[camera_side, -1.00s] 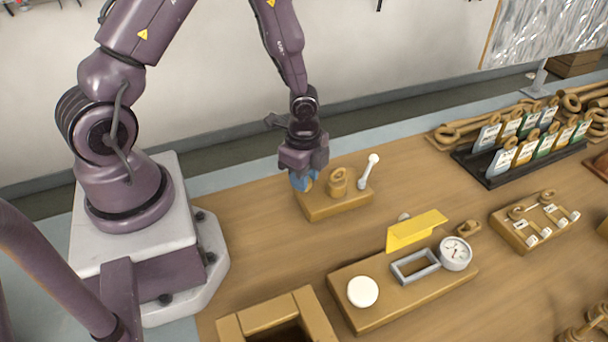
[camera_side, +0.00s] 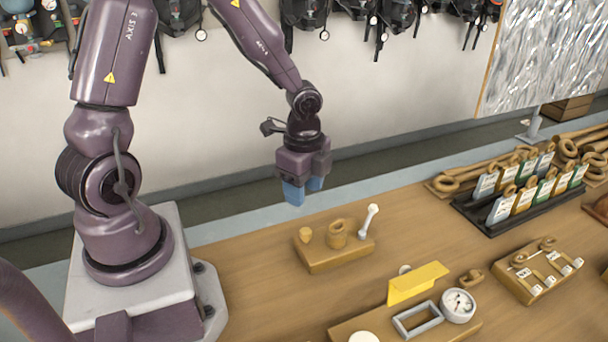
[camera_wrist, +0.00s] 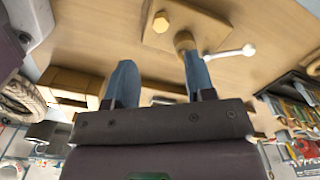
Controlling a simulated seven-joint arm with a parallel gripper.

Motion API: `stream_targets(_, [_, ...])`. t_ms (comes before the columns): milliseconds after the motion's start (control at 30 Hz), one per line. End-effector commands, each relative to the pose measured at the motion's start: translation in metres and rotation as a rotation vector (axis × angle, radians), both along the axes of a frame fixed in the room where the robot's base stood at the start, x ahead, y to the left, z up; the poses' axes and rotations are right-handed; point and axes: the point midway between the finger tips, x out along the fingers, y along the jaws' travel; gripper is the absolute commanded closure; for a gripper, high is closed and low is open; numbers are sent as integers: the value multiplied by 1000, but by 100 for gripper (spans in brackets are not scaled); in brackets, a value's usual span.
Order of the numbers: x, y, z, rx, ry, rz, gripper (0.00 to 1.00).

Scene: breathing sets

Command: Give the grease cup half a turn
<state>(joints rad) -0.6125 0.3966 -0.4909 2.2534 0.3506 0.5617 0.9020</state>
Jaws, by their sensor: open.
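The small brass grease cup (camera_side: 305,235) stands at the left end of a low wooden-brown block (camera_side: 335,259). It also shows in the wrist view (camera_wrist: 161,23) as a faceted yellow head, with nothing touching it. My gripper (camera_side: 304,190) hangs in the air above and slightly behind the block, blue fingers pointing down. In the wrist view my gripper (camera_wrist: 159,76) is open, with an empty gap between the two fingers. A ringed brass fitting (camera_side: 337,233) stands beside the cup, and a white-knobbed lever (camera_side: 370,219) is at the block's right end.
In front is a panel with a yellow flap (camera_side: 416,283), a grey frame (camera_side: 417,319) and a round gauge (camera_side: 458,305). A black rack of tags (camera_side: 520,196) stands at the right. The table left of the block is clear.

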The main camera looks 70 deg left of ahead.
Motion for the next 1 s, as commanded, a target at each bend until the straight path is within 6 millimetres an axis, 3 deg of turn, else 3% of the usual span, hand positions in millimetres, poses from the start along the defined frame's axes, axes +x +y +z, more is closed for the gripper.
stream_targets(100, [1,1,18,2,-3,2,50])
stream_targets(233, [0,0,26,0,-1,1,50])
stream_targets(1000, [0,0,28,0,0,0,50])
